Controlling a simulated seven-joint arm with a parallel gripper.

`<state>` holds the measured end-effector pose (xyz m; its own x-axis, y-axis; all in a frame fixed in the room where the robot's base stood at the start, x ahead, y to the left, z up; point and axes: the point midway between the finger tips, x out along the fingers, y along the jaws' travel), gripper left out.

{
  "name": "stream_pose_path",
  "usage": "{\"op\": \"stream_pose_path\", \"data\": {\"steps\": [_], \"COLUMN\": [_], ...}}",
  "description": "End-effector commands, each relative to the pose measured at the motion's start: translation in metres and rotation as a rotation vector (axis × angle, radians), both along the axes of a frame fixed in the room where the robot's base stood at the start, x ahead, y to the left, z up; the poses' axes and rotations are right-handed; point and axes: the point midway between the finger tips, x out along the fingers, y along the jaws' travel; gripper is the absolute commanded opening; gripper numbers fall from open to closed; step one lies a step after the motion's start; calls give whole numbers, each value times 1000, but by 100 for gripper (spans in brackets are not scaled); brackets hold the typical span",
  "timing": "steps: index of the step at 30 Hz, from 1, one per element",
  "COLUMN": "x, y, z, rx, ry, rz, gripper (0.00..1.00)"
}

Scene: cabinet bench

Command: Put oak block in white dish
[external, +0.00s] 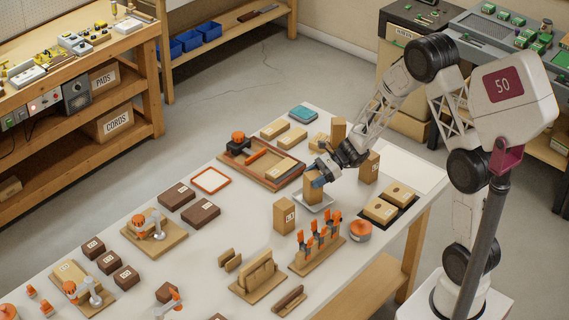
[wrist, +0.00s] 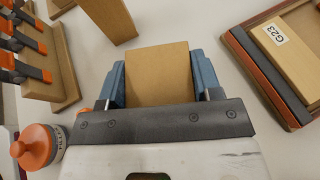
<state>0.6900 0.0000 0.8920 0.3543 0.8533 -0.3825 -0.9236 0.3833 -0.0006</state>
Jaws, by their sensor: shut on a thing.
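My gripper (external: 316,179) is shut on an oak block (external: 313,190), which stands upright between the blue fingers. In the wrist view my gripper (wrist: 157,78) has one blue finger on each side of the block (wrist: 158,74). The white dish (external: 326,204) is directly below the block in the external view. I cannot tell whether the block's bottom touches the dish or hangs just above it. The dish is hidden in the wrist view.
Another upright wooden block (external: 284,215) stands left of the dish. A rack with orange clamps (external: 318,250) and an orange-lidded jar (external: 359,231) are in front. A wooden tray (external: 262,165) lies behind left, and a dark tray (external: 402,216) with blocks lies right.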

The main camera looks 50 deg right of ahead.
Motion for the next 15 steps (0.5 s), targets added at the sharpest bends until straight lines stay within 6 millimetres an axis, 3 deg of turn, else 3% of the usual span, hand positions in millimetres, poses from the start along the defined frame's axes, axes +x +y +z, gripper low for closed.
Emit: {"op": "stream_pose_path", "data": {"steps": [6,7,12,15], "x": [0,0,0,0], "y": [0,0,0,0], "z": [-3,-3,-3,-3], "rx": [0,0,0,0], "ry": [0,1,0,0], "rz": [0,0,0,0], "gripper": [27,60,84,84]}}
